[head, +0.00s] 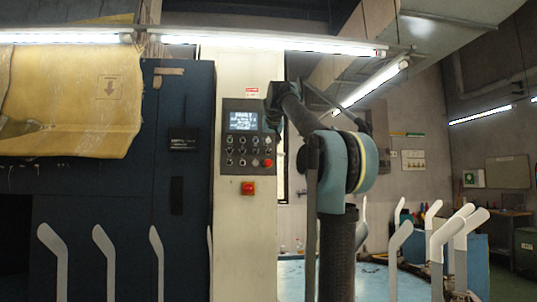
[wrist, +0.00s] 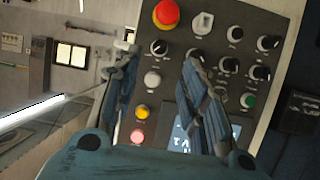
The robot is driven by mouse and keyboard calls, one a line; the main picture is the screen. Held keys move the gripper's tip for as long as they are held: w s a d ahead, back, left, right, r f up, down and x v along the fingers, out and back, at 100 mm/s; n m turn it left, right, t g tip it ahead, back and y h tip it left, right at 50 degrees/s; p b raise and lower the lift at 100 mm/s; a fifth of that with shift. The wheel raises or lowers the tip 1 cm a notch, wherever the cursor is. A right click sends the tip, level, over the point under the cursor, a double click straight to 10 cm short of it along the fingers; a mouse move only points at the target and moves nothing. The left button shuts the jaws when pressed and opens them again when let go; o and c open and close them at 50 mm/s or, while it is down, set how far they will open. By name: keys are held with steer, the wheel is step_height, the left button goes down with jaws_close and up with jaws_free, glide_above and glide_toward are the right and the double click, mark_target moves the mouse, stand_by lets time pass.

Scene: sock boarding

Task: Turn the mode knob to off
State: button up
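The dark control panel (head: 228,165) is on the pale column in the head view. It carries a lit screen (head: 243,121) and rows of small knobs and buttons. In the wrist view the panel is tilted and shows several black knobs, one (wrist: 158,47) between my fingertips and others (wrist: 228,65) to the right. Labels are too small to read, so I cannot tell which is the mode knob or its setting. My gripper (wrist: 157,58) is open, its two fingers spread in front of the panel. The right finger partly covers a knob (wrist: 196,54). Contact cannot be told.
A red emergency button (wrist: 166,13) is above the fingers in the wrist view. Yellow (wrist: 143,112) and pink (wrist: 137,136) buttons lie between the fingers. Another red button (head: 248,188) is below the panel. White angled boards (head: 104,250) stand in front.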

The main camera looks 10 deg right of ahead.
mark_target(269, 150)
steer(key=x, duration=0.9)
jaws_close()
